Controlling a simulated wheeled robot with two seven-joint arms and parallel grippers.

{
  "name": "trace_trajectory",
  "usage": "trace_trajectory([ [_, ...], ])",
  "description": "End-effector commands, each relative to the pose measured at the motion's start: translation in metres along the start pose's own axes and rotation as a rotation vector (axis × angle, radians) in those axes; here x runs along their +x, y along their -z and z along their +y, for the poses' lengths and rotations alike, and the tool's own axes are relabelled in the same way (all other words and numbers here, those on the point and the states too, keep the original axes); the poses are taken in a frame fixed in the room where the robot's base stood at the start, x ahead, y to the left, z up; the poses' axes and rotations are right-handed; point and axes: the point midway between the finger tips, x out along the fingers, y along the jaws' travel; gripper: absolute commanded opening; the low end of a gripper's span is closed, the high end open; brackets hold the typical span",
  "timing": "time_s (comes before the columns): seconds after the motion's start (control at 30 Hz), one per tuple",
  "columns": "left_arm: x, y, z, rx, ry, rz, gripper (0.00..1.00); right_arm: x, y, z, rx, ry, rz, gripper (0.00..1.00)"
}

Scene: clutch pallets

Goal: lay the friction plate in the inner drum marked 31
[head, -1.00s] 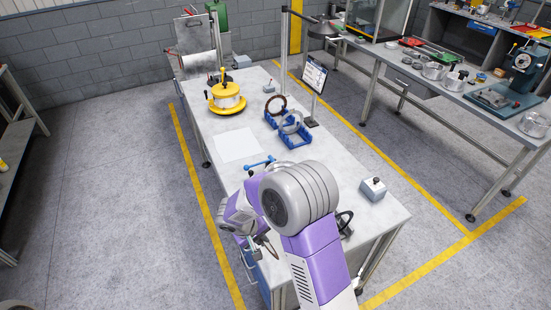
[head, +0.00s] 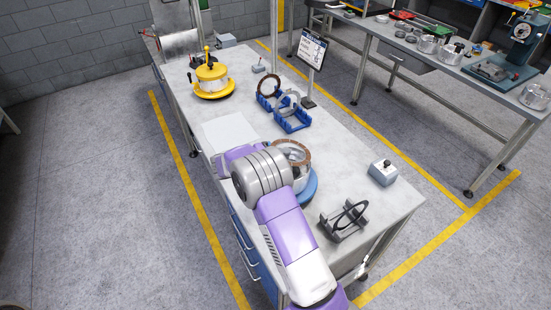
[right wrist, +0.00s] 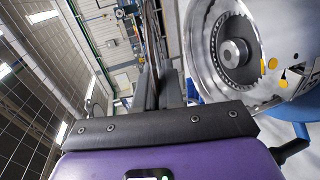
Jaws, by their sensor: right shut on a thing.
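A silver drum (head: 301,178) stands on a round blue base (head: 310,191) near the table's middle, partly hidden by my right arm. In the right wrist view the open drum (right wrist: 232,52) shows a toothed inside and a central hub, to the right of the fingers. No number is readable on it. My right gripper (right wrist: 158,84) is shut on a thin plate (right wrist: 152,30), seen nearly edge-on. In the head view a brown friction plate (head: 294,145) shows at the drum's top; whether it touches the drum I cannot tell. My left gripper is not in view.
Blue racks (head: 291,122) hold a brown ring (head: 268,79) and a silver ring farther back. A grey stand with a black ring (head: 346,218) and a grey button box (head: 383,172) stand nearer the front. A yellow fixture (head: 213,79) is at the far left.

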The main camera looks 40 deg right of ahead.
Motion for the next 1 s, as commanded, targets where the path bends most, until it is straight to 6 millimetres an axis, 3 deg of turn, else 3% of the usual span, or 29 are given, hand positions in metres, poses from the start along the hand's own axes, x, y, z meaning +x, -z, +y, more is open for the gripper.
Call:
trace_trajectory([
  [0.1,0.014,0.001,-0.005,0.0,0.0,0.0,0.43,0.004,0.003,-0.01,0.001,-0.036,-0.001,0.0],
  [0.57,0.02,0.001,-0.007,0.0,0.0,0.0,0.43,0.009,0.003,-0.021,0.001,-0.054,-0.002,0.0],
  [0.83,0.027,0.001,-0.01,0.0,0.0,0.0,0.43,0.014,0.003,-0.041,0.0,-0.053,-0.002,0.0],
  [1.0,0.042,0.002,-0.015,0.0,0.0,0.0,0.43,0.018,0.004,-0.056,0.001,-0.053,-0.001,0.0],
])
